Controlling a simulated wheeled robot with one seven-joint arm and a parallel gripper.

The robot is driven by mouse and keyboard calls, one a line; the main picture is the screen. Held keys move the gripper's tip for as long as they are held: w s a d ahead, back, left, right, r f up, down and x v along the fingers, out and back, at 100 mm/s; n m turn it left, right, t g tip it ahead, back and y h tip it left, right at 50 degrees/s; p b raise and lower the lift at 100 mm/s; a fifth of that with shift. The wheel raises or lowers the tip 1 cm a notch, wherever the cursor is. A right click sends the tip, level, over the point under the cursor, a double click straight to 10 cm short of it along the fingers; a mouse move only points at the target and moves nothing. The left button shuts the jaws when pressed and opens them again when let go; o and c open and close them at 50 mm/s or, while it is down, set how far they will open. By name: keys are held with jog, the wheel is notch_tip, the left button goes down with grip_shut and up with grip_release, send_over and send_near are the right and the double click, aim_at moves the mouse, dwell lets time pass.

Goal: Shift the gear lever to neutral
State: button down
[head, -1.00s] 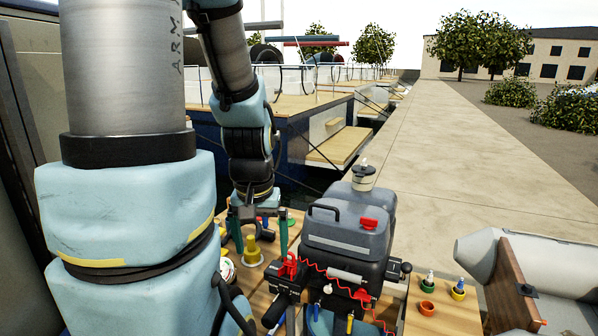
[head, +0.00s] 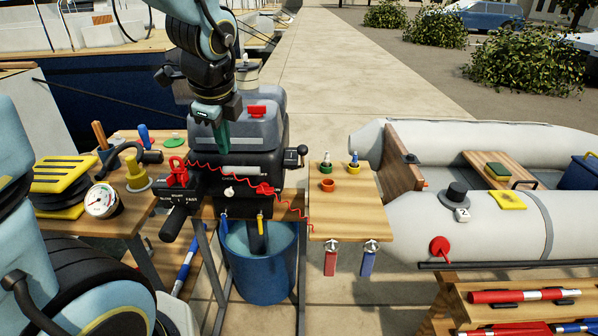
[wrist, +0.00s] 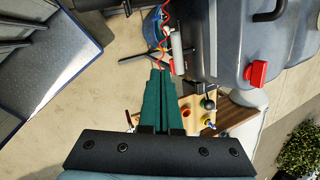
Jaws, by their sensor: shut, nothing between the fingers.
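The gear lever (head: 297,155) is a black lever with a round knob on the right side of the grey and black outboard motor (head: 238,165). Its dark knob (wrist: 209,104) also seems to show in the wrist view, right of my fingers. My gripper (head: 222,146) has green fingers that point down in front of the motor's cowl, left of the lever and apart from it. In the wrist view the fingers (wrist: 161,73) lie together with nothing between them. The lever's exact setting cannot be read.
A red coiled cord (head: 225,172) crosses the motor's front. A blue bucket (head: 262,265) stands below. A wooden shelf (head: 350,210) with small coloured cups lies right of the lever. A grey inflatable boat (head: 480,225) is further right. A pressure gauge (head: 101,201) and yellow fitting (head: 136,172) stand at left.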

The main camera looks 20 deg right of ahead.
aim_at(299, 153)
jog(key=s+d+f+m+h+b, duration=0.1)
jog(key=s+d+m+b, duration=0.1)
jog(key=d+m, duration=0.4)
jog(key=s+d+f+m+t+h+b, duration=0.1)
jog(key=d+m+b, duration=0.3)
jog(key=m, duration=0.6)
jog(key=s+d, duration=0.1)
jog(key=d, duration=0.1)
jog(key=shift+d+m+b, duration=0.3)
jog(key=shift+d+m, duration=0.05)
jog(key=shift+m, duration=0.05)
jog(key=shift+f, duration=0.1)
jog(key=shift+w+d+f, duration=0.8)
jog(key=shift+w+f, duration=0.35)
jog(key=shift+w, duration=0.2)
jog(key=shift+w+d+f, duration=0.8)
jog(key=shift+w+f, duration=0.35)
jog(key=shift+w, duration=0.2)
jog(key=shift+w+d+f, duration=0.8)
jog(key=shift+w+f, duration=0.35)
jog(key=shift+w, duration=0.2)
jog(key=shift+r, duration=0.15)
